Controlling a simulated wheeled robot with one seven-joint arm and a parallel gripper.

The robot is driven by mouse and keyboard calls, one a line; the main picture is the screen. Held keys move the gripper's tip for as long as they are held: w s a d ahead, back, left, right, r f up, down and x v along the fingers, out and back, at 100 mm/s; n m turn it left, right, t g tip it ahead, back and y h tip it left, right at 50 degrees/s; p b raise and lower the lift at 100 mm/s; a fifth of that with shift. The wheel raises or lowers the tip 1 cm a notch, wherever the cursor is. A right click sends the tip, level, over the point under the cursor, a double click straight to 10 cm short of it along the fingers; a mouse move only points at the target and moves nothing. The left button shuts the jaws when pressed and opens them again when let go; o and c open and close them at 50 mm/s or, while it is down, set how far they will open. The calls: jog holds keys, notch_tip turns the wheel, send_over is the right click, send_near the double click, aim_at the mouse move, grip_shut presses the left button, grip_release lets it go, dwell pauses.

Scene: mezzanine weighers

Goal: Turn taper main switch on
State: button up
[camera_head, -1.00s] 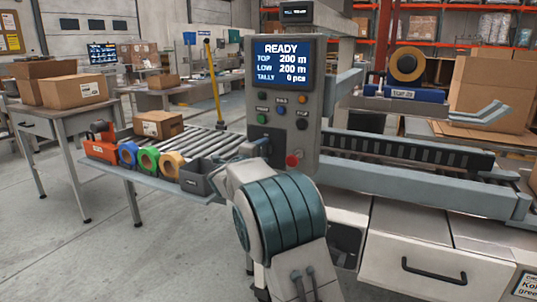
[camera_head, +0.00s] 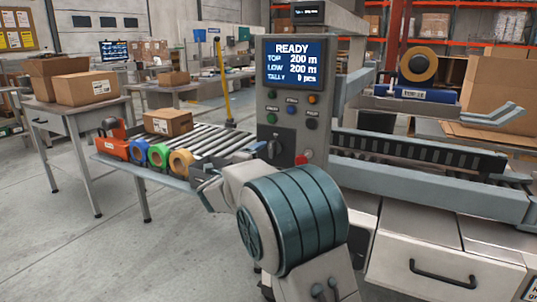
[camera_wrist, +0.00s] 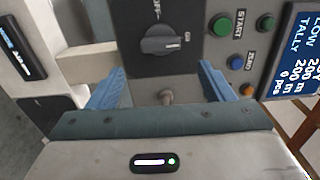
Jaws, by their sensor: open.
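The taper's control panel (camera_head: 291,110) stands in the middle of the head view, its screen (camera_head: 292,64) lit and reading READY. The main switch (camera_wrist: 163,43) is a dark rotary knob with OFF and ON marks around it in the wrist view; its bar lies roughly across the picture. It also shows low on the panel in the head view (camera_head: 273,148). My gripper (camera_wrist: 163,88) is open, its two blue fingers spread wide, below the knob in the wrist view and not around it.
A red button (camera_head: 302,159) sits right of the switch. Green (camera_wrist: 222,24), blue and orange buttons are close by. A roller conveyor (camera_head: 215,143) and a shelf with tape rolls (camera_head: 159,155) lie left of the panel. The floor at front left is clear.

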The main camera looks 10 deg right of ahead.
jog(key=v, duration=0.6)
jog(key=shift+s+a+p, duration=0.15)
jog(key=shift+a+p, duration=0.05)
jog(key=shift+p, duration=0.1)
jog(key=s+r+n+y+p, duration=0.6)
jog(key=r+n+y+p, duration=0.6)
jog(key=r+n+p, duration=0.15)
jog(key=s+d+n+g+p, duration=0.3)
jog(key=s+n+g+p, duration=0.1)
jog(key=s, duration=0.6)
jog(key=s+d+f+n+g+h+p, duration=0.1)
jog(key=s+d+n+g+p, duration=0.2)
jog(key=s, duration=0.7)
jog(key=s+d+n+g+p, duration=0.3)
jog(key=s+n+g+p, duration=0.1)
jog(key=s, duration=0.6)
jog(key=shift+d+f+n+g+p, duration=0.25)
jog(key=shift+d+n+g+p, duration=0.05)
jog(key=shift+n+g+p, duration=0.1)
